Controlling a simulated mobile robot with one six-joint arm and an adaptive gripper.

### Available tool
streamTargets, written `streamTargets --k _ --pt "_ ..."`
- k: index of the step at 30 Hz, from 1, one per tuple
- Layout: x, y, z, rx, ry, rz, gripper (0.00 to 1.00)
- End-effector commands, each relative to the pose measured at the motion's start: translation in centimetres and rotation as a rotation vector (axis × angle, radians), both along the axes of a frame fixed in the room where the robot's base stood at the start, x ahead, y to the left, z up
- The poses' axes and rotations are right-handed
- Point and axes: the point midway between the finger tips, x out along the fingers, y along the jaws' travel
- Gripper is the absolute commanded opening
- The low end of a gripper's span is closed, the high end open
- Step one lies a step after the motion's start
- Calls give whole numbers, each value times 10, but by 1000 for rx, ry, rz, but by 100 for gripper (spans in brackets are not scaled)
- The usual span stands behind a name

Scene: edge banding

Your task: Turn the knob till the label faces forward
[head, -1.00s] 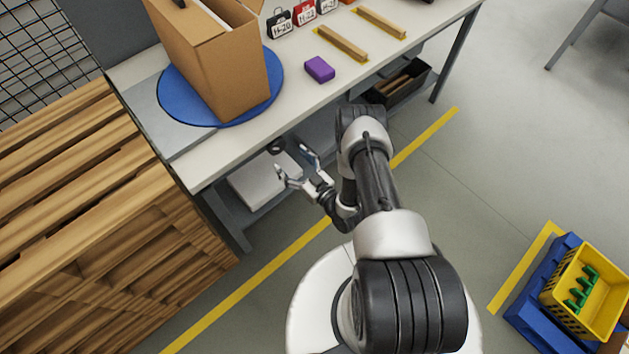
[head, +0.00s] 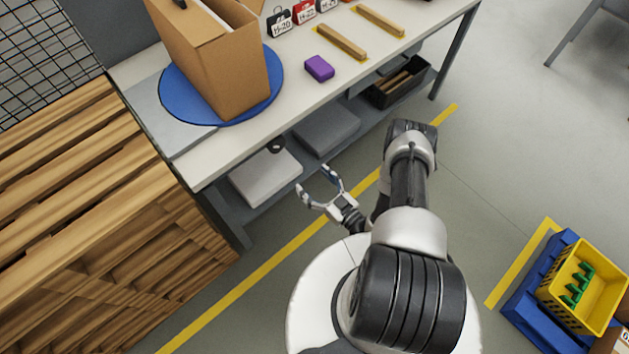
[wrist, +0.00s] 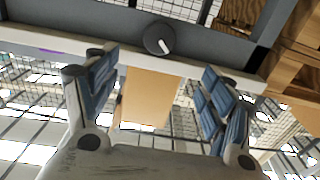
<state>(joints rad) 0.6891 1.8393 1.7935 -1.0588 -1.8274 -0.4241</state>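A round dark knob (wrist: 158,39) with a white pointer mark sits on the grey front rail of the workbench in the wrist view. The mark runs slantwise from the knob's middle toward its lower right rim. The knob also shows small and dark under the bench's front edge in the head view (head: 276,146). I cannot make out a label's writing. My gripper (head: 317,181) is open and empty, in front of the bench and apart from the knob. In the wrist view its blue-padded fingers (wrist: 160,78) are spread wide, with the knob above the gap between them.
The bench top (head: 290,100) holds a cardboard box (head: 225,65) on a blue disc (head: 272,92), a purple block (head: 319,68) and wooden strips. A lower shelf carries a pale slab (head: 264,176). Stacked pallets (head: 90,190) stand at left.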

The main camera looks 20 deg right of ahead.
Motion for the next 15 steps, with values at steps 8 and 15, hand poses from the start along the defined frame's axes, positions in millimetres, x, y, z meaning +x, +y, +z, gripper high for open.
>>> streamTargets --k 8,15 --pt "22 -2 19 -42 104 11 74" --pt "30 4 54 -103 299 8 74"
